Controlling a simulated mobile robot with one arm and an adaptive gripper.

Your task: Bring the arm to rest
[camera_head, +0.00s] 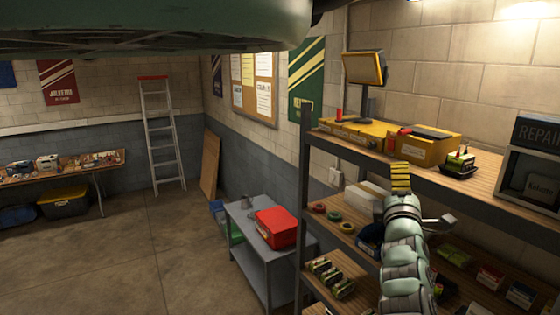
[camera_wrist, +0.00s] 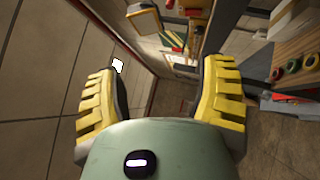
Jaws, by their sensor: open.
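My gripper (camera_head: 401,178) is raised at the end of my green segmented arm, in front of the wooden shelf unit (camera_head: 480,188) in the head view. Only part of its yellow ridged fingers shows there. In the wrist view my gripper (camera_wrist: 162,95) has its two yellow fingers wide apart, one at the left and one at the right. Nothing is between them but the distant floor and wall. The gripper is open and empty. In the head view the arm overlaps the shelves, and I cannot tell how far it is from them.
Yellow bins (camera_head: 425,148) and a battery pack in a dark tray (camera_head: 458,165) stand on the top shelf. A red box (camera_head: 276,228) sits on a grey cart (camera_head: 246,248) left of the shelves. A ladder (camera_head: 162,135) leans at the back. The floor at left (camera_head: 120,260) is clear.

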